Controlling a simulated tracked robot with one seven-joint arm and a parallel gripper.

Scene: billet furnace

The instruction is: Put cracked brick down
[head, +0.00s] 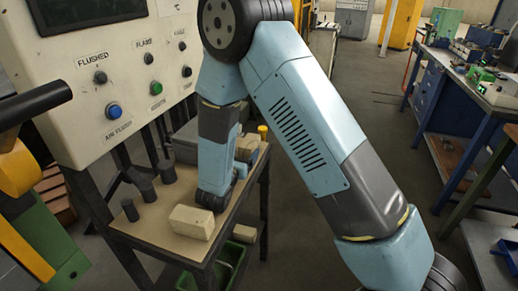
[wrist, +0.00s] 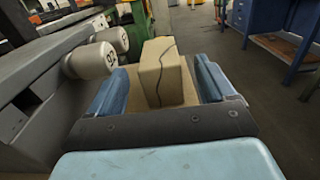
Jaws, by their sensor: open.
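The cracked brick (wrist: 161,72) is a tan block with a dark jagged crack down its end. In the wrist view it stands between the two blue fingers of my gripper (wrist: 165,88). The jaws are open, with a gap at the finger sides, and the brick appears to rest on a tan surface. In the head view my wrist hides most of the gripper, and a tan block (head: 249,147) beyond it appears to be this brick. The bench (head: 160,235) has a tan top and dark frame.
Another pale brick (head: 191,222) lies at the bench's front, with dark cylinders (head: 145,188) to its left. A control panel (head: 110,75) stands left. A yellow cylinder (head: 262,132) is behind the bench's right side. A green crate (head: 228,266) sits below. Floor right of the bench is clear.

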